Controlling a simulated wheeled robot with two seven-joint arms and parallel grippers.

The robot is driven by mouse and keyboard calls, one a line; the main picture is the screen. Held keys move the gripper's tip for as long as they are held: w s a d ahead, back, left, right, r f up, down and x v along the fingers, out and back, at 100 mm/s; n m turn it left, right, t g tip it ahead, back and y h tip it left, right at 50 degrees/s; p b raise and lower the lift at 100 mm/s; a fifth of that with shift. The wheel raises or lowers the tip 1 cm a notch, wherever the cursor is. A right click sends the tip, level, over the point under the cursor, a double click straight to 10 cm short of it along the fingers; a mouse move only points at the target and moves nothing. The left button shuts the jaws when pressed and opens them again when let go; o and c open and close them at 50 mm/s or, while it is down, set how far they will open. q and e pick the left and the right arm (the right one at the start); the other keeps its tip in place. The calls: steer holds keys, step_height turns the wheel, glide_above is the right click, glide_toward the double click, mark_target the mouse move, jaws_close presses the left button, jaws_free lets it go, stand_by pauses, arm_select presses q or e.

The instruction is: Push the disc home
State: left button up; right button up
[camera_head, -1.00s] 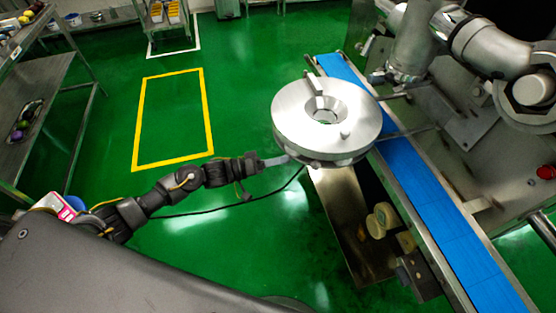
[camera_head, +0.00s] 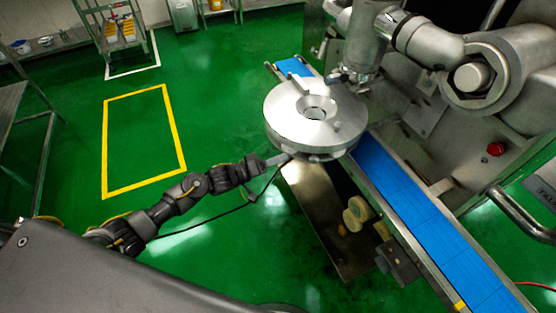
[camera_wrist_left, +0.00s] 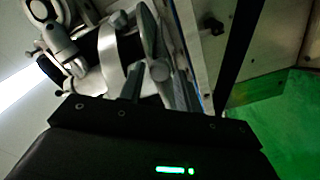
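The disc (camera_head: 282,108) is a thick silver metal ring with a funnel-like central hole, a bar and a small knob on top. In the head view it appears level in front of the blue belt, just left of the machine's nozzle (camera_head: 350,76). My left gripper (camera_head: 278,160) reaches its near lower rim from the left. The tip appears to meet the rim, but contact is unclear. In the left wrist view, a finger (camera_wrist_left: 132,82) points at shiny metal parts; whether the fingers are open or shut is unclear. My right gripper is out of view.
The blue conveyor belt (camera_head: 415,208) runs diagonally beneath the machine. A metal plate (camera_head: 310,205) and round pale parts (camera_head: 357,210) lie below the disc. A red button (camera_head: 496,149) is on the machine's side. Green floor at left is open, with a yellow outline (camera_head: 175,140).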

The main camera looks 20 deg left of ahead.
arm_select(q)
steer(key=shift+o, duration=1)
steer(key=b+v, duration=0.2)
steer(key=v, duration=0.8)
steer(key=shift+s+a, duration=0.25)
steer(key=shift+a, duration=0.1)
